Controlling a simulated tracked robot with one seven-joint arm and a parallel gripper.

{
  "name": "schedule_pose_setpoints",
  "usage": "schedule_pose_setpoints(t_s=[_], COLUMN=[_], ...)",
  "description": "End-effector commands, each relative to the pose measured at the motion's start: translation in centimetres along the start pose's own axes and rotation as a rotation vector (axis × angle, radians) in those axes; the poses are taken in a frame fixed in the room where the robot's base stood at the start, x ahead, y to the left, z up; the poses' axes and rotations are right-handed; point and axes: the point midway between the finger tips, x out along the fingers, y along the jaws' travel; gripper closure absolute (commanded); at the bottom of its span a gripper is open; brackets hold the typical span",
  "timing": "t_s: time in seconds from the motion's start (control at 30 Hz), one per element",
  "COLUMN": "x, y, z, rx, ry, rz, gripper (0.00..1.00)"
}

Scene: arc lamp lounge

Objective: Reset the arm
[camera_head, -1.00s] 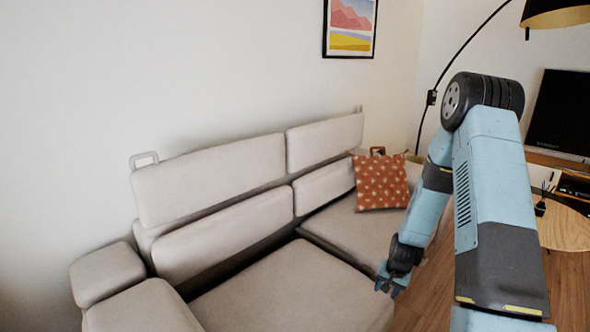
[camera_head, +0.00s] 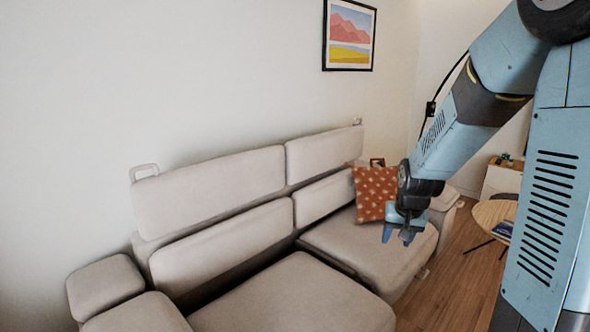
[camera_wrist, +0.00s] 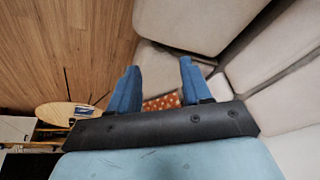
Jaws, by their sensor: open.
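My gripper (camera_head: 397,236) hangs at the end of my bent arm over the right part of the sofa, in front of the orange patterned cushion. Its blue fingers are apart, with nothing between them, and they point downward in the head view. In the wrist view my gripper (camera_wrist: 155,85) also shows its two fingers spread. Part of the orange cushion (camera_wrist: 162,103) shows beyond them.
The beige sofa (camera_head: 230,245) stands along the wall. The orange cushion (camera_head: 370,190) leans at its right end. A round wooden table (camera_head: 492,214) stands right of the sofa on the wooden floor (camera_head: 445,290). A framed picture (camera_head: 349,35) hangs above.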

Motion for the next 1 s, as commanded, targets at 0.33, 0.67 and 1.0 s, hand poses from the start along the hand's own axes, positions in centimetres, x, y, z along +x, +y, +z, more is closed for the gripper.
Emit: schedule_pose_setpoints(t_s=[0.33,0.67,1.0], x=[-9.6,-16.9,-22.6], y=[-0.8,-0.8,-0.1], z=[3.3,8.2,14.0], rx=[-0.076,-0.139,-0.197], ry=[0.055,0.101,0.145], rz=[0.002,-0.003,-0.015], gripper=[0.52,0.52,0.52])
